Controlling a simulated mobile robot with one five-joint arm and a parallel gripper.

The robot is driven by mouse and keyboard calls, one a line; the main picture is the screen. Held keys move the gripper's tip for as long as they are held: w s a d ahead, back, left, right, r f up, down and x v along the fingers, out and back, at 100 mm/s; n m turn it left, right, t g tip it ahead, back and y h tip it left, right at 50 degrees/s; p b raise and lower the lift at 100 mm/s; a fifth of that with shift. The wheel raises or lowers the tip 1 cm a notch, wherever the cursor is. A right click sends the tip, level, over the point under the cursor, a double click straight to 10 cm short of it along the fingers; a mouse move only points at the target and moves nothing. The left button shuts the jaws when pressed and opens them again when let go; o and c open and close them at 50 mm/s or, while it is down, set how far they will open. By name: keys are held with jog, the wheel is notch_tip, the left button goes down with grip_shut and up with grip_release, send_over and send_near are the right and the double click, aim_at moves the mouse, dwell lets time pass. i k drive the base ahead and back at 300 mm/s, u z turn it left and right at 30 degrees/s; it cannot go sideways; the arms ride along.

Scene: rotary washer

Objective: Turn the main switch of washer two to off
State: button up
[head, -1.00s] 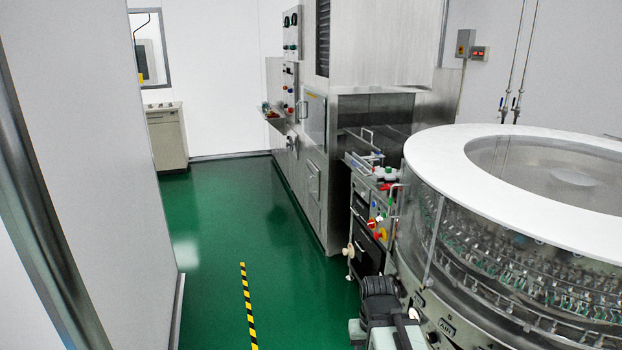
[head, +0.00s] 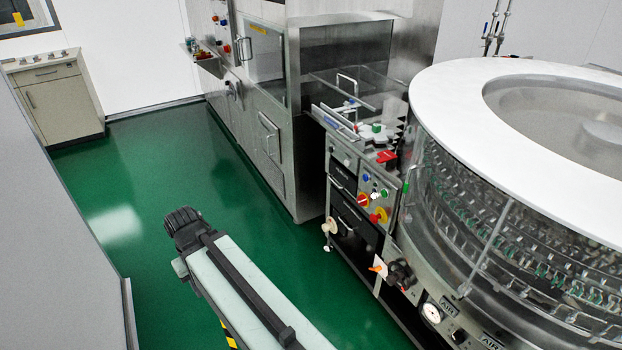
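The round washer (head: 455,205) with a white top ring and clear sides stands at the right. On the steel control panel at its left side is a red-on-yellow rotary switch (head: 363,199). A red button on yellow (head: 378,215) sits just below and to its right. Labels are too small to tell which is the main switch of washer two or its setting. My arm reaches up from the bottom edge, left of the panel and apart from it, ending in view at a black joint. My gripper's fingers are not in view.
An orange-tipped lever (head: 378,266) and a black knob (head: 400,275) project below the panel. A pale round knob (head: 329,225) projects at its left. A steel cabinet (head: 268,150) stands behind.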

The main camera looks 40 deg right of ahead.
aim_at(362, 200)
jog(key=u, duration=0.05)
jog(key=i, duration=1.05)
jog(key=z, duration=0.2)
jog(key=k, duration=0.7)
jog(key=u, duration=0.25)
jog(key=i, duration=0.7)
